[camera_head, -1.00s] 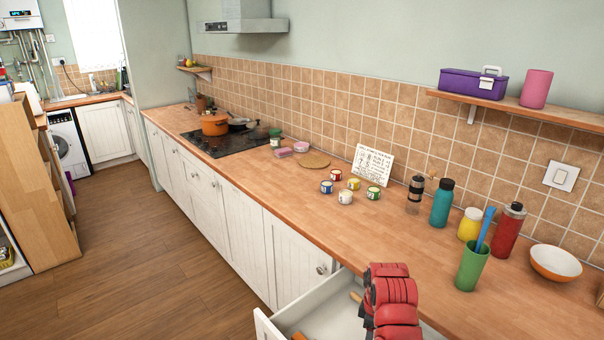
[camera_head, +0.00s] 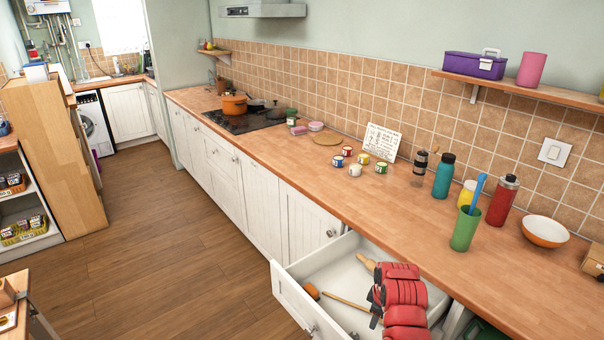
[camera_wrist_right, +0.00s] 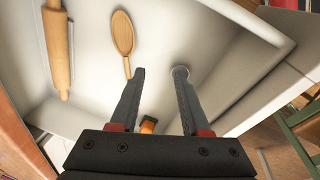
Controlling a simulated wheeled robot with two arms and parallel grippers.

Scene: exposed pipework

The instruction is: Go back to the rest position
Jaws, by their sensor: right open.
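My right gripper (camera_head: 375,303) is over the open white drawer (camera_head: 292,306), partly hidden behind my red arm links. In the right wrist view its two dark fingers (camera_wrist_right: 160,78) are apart with nothing held between them. Below them in the drawer lie a wooden rolling pin (camera_wrist_right: 57,50) and a wooden spoon (camera_wrist_right: 122,40). A small orange and dark item (camera_wrist_right: 148,125) shows low between the fingers. My left gripper is not in view.
The drawer juts out from under the wooden counter (camera_head: 330,175). Shelves (camera_head: 50,160) stand at left. The floor (camera_head: 170,250) between is clear.

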